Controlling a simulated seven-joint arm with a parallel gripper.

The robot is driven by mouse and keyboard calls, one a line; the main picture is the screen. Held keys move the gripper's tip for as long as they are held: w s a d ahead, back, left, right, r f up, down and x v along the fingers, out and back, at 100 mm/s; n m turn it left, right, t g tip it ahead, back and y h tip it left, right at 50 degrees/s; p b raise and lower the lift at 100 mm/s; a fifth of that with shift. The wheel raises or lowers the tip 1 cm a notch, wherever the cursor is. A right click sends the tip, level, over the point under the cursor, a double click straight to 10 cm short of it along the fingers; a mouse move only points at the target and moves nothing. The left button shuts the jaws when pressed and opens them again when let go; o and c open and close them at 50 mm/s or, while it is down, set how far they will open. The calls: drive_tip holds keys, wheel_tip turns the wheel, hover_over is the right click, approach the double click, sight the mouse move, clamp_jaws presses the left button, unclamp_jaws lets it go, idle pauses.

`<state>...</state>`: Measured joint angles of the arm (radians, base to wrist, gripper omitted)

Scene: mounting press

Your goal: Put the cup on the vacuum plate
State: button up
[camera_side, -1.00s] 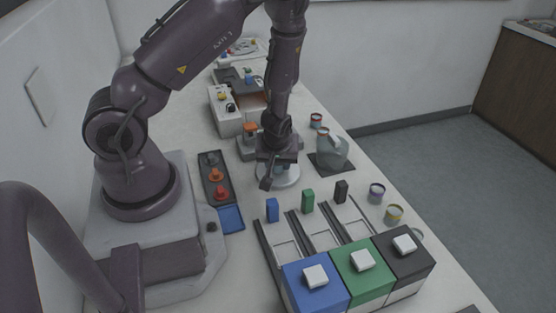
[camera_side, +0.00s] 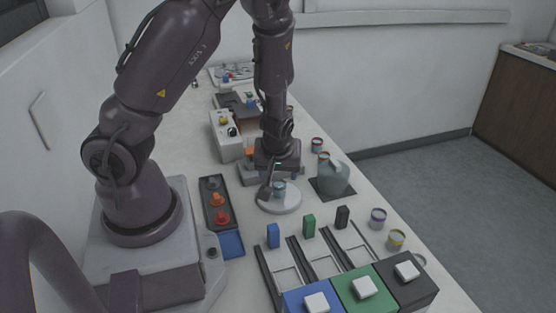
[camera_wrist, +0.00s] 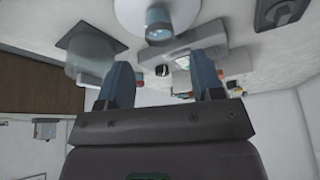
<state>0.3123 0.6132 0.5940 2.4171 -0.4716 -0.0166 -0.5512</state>
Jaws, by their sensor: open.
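A small blue-grey cup (camera_side: 279,187) stands upright on the round white vacuum plate (camera_side: 289,207). The wrist view also shows the cup (camera_wrist: 158,24) on the pale disc of the plate (camera_wrist: 128,12). My gripper (camera_side: 279,180) is at the plate, its fingers spread beside and behind the cup in the side view. In the wrist view my gripper (camera_wrist: 162,62) has its two fingers wide apart with nothing between them, and the cup lies beyond the fingertips.
A grey jug (camera_side: 333,178) stands on a dark mat right of the plate. Coloured blocks (camera_side: 308,226) and rails are in front. A dark panel with red and orange buttons (camera_side: 217,199) is at left. Several small tins (camera_side: 378,217) line the right edge.

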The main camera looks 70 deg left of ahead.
drive_tip(key=d+r+m+t+h, duration=0.1)
drive_tip(key=d+r+m+h, duration=0.4)
drive_tip(key=d+r, duration=0.6)
drive_tip(key=s+r+m+t, duration=0.1)
drive_tip(key=s+r+m, duration=0.3)
drive_tip(key=r, duration=0.3)
drive_tip(key=s+d+r+m+t, duration=0.1)
drive_tip(key=s+r+m, duration=0.3)
drive_tip(key=r, duration=0.4)
drive_tip(key=shift+d+m+t+y, duration=0.2)
drive_tip(key=shift+m+t+y, duration=0.1)
drive_tip(key=shift+t+y, duration=0.1)
